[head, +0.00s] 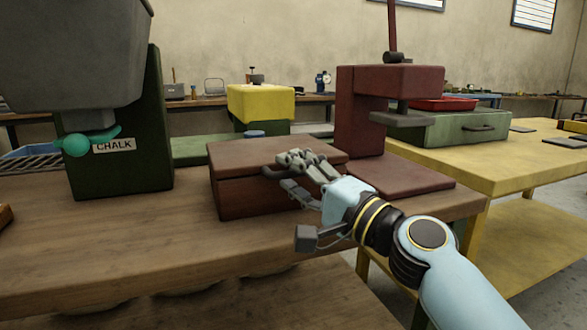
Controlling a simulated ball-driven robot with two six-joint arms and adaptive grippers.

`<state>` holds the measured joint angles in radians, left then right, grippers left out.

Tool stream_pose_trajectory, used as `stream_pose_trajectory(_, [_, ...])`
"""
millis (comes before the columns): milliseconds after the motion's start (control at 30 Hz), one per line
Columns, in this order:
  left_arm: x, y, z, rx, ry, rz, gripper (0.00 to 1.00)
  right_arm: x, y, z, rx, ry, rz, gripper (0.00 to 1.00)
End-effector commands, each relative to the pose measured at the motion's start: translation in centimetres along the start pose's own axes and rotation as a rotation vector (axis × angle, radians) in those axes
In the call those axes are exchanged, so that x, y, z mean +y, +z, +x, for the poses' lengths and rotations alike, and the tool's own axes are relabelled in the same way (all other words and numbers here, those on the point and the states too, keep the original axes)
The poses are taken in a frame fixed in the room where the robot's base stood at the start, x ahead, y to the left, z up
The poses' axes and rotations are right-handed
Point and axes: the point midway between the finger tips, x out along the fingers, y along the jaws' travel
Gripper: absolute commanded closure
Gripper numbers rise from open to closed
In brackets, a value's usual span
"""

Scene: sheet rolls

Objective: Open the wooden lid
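A brown wooden box (244,196) stands near the front of the wooden workbench. Its lid (245,151) lies flat and closed on top. A grey handle (274,173) sticks out at the lid's front edge. My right gripper (287,172) reaches in from the lower right and is at the handle. Its two fingers are apart, one above the handle's level and one below. Whether they touch the handle I cannot tell. The fingers hide part of the lid's front edge and the box's right front. My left gripper is not in view.
A dark green stand labelled CHALK (117,165) with a teal knob (76,145) stands left of the box. A dark red press (360,115) stands close behind it to the right. Bare bench (120,240) lies in front and to the left.

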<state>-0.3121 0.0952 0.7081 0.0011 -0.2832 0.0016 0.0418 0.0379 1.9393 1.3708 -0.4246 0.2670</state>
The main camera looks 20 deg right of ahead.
Motion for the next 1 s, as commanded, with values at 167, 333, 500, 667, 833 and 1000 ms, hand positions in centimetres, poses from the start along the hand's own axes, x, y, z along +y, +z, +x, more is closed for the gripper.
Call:
stream_pose_trajectory(167, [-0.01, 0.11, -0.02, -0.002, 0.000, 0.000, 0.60, 0.06, 0.02, 0.46, -0.001, 0.001, 0.000, 0.64])
stream_pose_trajectory(333, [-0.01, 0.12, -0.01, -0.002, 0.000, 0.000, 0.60, 0.07, 0.02, 0.43, -0.001, 0.001, 0.000, 0.65])
stream_pose_trajectory(500, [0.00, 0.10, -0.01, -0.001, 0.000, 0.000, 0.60, 0.06, 0.02, 0.42, -0.001, 0.001, 0.000, 0.87])
stream_pose_trajectory(667, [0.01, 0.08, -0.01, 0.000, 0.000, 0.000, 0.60, 0.07, 0.02, 0.41, -0.001, 0.001, 0.000, 1.00])
stream_pose_trajectory(833, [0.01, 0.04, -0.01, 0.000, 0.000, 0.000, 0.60, 0.11, 0.02, 0.39, -0.001, 0.002, -0.001, 1.00])
stream_pose_trajectory(1000, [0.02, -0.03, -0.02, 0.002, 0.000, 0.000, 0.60, 0.15, 0.03, 0.38, -0.001, 0.003, -0.001, 1.00])
